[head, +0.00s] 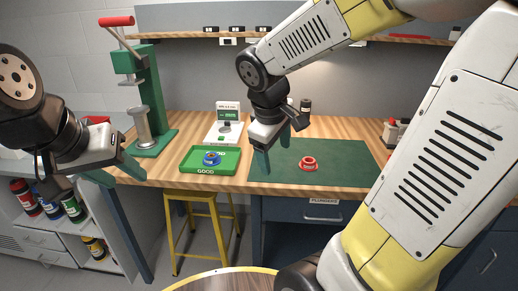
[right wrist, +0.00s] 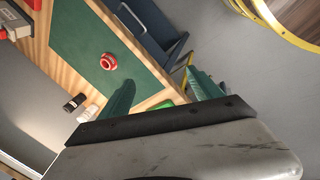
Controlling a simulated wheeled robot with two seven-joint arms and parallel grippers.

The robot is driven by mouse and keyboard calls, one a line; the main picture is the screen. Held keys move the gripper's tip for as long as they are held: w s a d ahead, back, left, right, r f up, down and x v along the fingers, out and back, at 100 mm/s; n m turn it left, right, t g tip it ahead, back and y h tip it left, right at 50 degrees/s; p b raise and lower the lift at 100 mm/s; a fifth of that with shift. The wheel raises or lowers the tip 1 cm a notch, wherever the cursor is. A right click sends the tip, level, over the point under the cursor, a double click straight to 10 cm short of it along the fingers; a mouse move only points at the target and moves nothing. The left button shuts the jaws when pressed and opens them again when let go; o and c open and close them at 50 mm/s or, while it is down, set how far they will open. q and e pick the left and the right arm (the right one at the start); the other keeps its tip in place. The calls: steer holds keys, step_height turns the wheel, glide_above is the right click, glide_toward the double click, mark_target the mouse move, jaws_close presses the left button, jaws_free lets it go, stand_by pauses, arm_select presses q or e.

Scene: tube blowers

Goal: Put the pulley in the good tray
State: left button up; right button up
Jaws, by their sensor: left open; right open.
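A blue pulley-like ring (head: 211,158) sits in the green tray labelled GOOD (head: 199,168). A similar red ring (head: 308,163) lies flat on the dark green mat (head: 345,158); it also shows in the right wrist view (right wrist: 108,61). I cannot tell from the pictures which one the task means. My right gripper (head: 273,151) is open and empty above the mat's left edge, between the tray and the red ring. My left gripper (head: 115,171) is open and empty at the left, off the bench's front edge. A sliver of green beyond the right gripper's fingers is probably the tray.
A green arbor press (head: 148,95) with a red handle stands on the bench left of the tray. A white gauge stand (head: 226,125) is behind the tray. A yellow stool (head: 203,198) stands below the bench. The mat around the red ring is clear.

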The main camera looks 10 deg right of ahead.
steer(key=s+a+r+m+t+y, duration=0.2)
steer(key=s+a+r+m+y, duration=0.1)
steer(key=s+m, duration=0.4)
steer(key=shift+s+a+r+m+t+y, duration=0.3)
steer(key=shift+s+r+t+y, duration=0.1)
steer(key=shift+s+r+y, duration=0.5)
steer(key=shift+w+r, duration=0.1)
